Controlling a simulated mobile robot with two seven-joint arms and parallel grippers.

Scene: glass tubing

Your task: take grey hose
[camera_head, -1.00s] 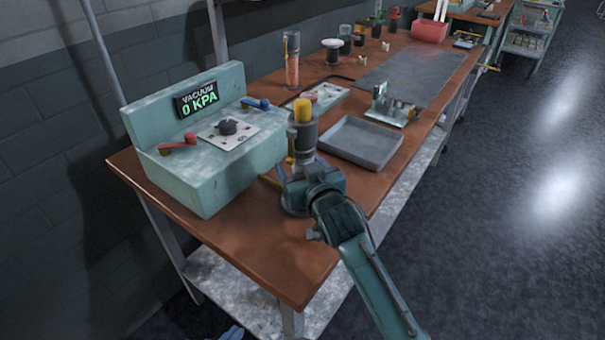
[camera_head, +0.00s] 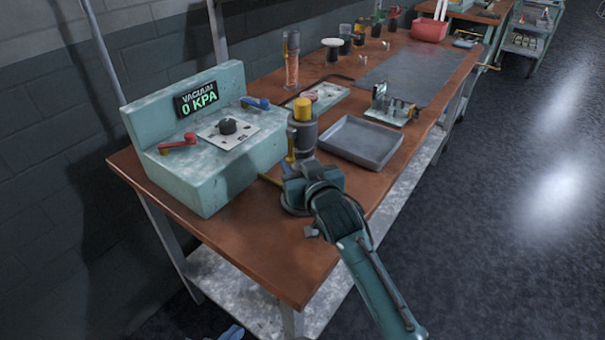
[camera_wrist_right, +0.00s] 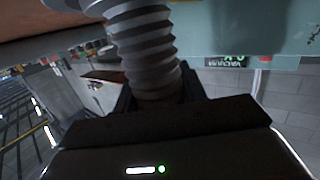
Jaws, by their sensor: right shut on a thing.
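The grey hose (camera_wrist_right: 146,45) is ribbed and fills the upper middle of the right wrist view. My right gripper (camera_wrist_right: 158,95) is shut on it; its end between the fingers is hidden. In the head view my right gripper (camera_head: 297,190) is low over the near part of the wooden bench, in front of the teal vacuum box. Its own wrist hides most of the fingers and the hose there. Only a small blue-grey tip of what looks like my left gripper (camera_head: 233,333) shows at the bottom edge, so its jaws cannot be judged.
The teal vacuum box (camera_head: 215,175) reads 0 KPA. A dark cylinder with a yellow cap (camera_head: 303,110) stands just behind my right gripper. A grey tray (camera_head: 360,142) and a small metal fixture (camera_head: 392,108) lie beyond. The bench's near left corner (camera_head: 255,240) is bare.

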